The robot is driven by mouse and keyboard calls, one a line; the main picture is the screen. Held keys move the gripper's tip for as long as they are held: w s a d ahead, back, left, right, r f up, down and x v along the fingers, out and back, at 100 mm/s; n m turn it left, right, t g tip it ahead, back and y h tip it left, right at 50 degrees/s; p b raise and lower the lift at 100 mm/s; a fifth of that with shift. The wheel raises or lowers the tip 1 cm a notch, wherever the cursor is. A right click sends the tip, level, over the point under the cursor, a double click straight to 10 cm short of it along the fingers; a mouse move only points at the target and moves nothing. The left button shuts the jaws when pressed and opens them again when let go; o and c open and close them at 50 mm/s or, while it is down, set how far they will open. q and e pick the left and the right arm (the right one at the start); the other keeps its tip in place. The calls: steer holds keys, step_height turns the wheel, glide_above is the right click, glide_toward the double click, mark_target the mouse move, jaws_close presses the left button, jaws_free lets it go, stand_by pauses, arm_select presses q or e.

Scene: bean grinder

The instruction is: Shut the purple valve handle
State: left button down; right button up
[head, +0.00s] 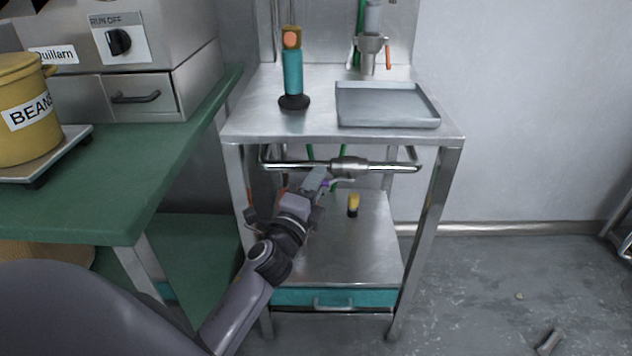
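A small part of the purple valve handle (325,183) shows just under the steel pipe (385,167) and its fitting (349,166), below the metal table's top. My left gripper (317,182) is right at the handle and covers most of it. Its fingers overlap the handle in the picture, so I cannot tell if they are touching it or closed on it. How far the handle is turned is also hidden. My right gripper is not in view.
The metal table (245,125) has a grey tray (388,104) and a teal cylinder (293,72) on top. A yellow-topped brush-like item (353,204) stands on its lower shelf (340,262). Left is a green counter (130,205) with a yellow bean pot (25,115). The floor at right is mostly clear.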

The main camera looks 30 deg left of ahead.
arm_select(q)
steer(key=shift+r+m+p, duration=0.3)
steer(key=shift+r+p, duration=0.1)
steer(key=shift+p, duration=0.5)
step_height(320, 180, up, 2)
steer(key=m+g+h+p, duration=0.1)
steer(key=m+p, duration=0.2)
steer(key=p, duration=0.4)
steer(key=shift+d+r, duration=0.1)
steer(key=shift+d, duration=0.05)
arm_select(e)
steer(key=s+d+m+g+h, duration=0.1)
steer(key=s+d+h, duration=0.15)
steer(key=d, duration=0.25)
arm_select(q)
steer(key=m+p, duration=0.1)
steer(key=p, duration=0.1)
steer(key=r+m+g+p, duration=0.1)
steer(key=p, duration=0.1)
steer(key=shift+w+d+p, duration=0.2)
steer(key=shift+p, duration=0.1)
steer(key=shift+w+d+m+g+p, duration=0.15)
steer(key=shift+m+g+p, duration=0.35)
steer(key=shift+p, duration=0.55)
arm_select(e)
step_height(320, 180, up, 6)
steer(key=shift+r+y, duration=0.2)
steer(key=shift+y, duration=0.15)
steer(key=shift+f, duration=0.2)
